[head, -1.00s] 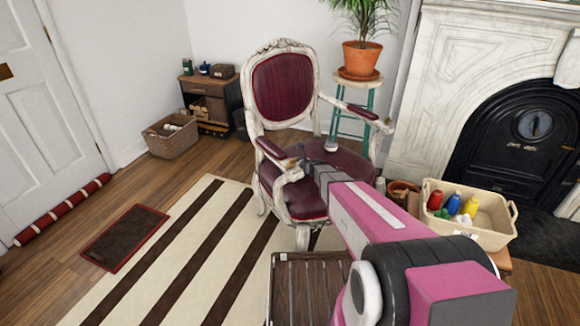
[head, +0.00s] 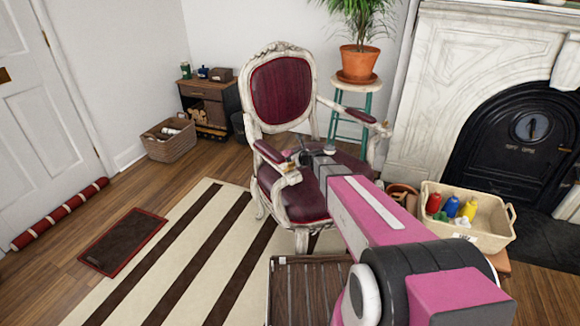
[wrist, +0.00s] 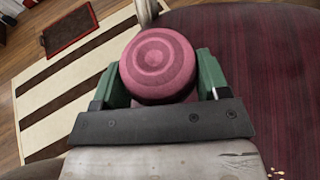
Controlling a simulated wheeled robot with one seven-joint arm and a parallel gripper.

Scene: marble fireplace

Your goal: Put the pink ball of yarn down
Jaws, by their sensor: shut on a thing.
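The pink ball of yarn (wrist: 157,65) shows in the wrist view, held between the green fingers of my gripper (wrist: 158,78). My gripper is shut on it. In the head view my gripper (head: 298,157) is over the front left part of the armchair, near its left armrest, and the ball is mostly hidden or too small to make out. The armchair's dark red seat (head: 300,198) lies to the right of the ball in the wrist view (wrist: 265,75). The ball appears held above the seat's edge; its height is hard to tell.
The armchair's white frame and armrests (head: 272,152) stand close to my gripper. A striped rug (head: 150,270) lies on the floor at left. A cream basket with coloured bottles (head: 490,232) is at right. A plant stool (head: 354,82) stands behind the chair.

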